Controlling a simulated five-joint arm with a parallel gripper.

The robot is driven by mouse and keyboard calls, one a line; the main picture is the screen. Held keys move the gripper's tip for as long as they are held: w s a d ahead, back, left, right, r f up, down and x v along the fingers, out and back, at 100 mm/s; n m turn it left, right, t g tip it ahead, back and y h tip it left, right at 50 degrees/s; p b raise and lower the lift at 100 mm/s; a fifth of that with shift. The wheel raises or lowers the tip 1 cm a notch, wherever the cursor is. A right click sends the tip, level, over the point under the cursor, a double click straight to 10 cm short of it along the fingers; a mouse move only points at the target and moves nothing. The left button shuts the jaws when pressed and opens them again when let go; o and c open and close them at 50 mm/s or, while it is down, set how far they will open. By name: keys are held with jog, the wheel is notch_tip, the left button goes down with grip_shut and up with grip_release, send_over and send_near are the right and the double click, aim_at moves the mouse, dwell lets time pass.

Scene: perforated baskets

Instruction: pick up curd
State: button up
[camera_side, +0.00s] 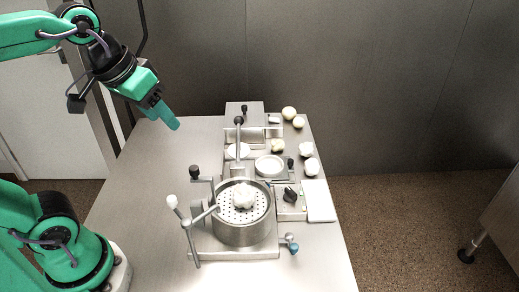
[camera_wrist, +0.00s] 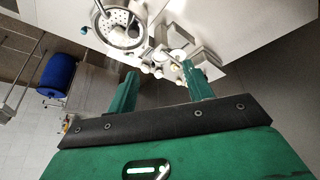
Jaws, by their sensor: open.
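A white, lumpy curd (camera_side: 243,196) sits on the perforated floor inside a round steel basket (camera_side: 241,232) on the bench. In the wrist view the basket (camera_wrist: 104,30) is at the top left, partly cut off by the frame edge; I cannot clearly make out the curd there. My gripper (camera_side: 168,114) hangs in the air to the upper left of the basket, well apart from it. In the wrist view my gripper (camera_wrist: 162,88) has its two green fingers spread with nothing between them.
A lever with a white knob (camera_side: 172,201) stands at the basket's left, and a black-knobbed post (camera_side: 239,121) rises behind it. Pale round lumps (camera_side: 289,113) lie along the bench's right side. A white board (camera_side: 319,201) lies right of the basket. The bench's left part (camera_side: 150,190) is clear.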

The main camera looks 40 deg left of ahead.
jog(key=w+d+n+g, duration=0.2)
jog(key=w+d+n, duration=0.3)
jog(key=w+d, duration=0.3)
send_over(242, 189)
jog(key=s, duration=0.2)
jog(key=shift+n+g+h, duration=0.3)
jog(key=f, duration=0.7)
jog(key=a+f, duration=0.1)
jog(key=f, duration=0.3)
jog(key=shift+f, duration=0.25)
jog(key=shift+x, duration=1.3)
jog(key=shift+f, duration=0.1)
jog(key=shift+x, duration=2.5)
jog(key=shift+c, duration=0.2)
jog(key=c, duration=0.7)
jog(key=shift+w+d, duration=0.1)
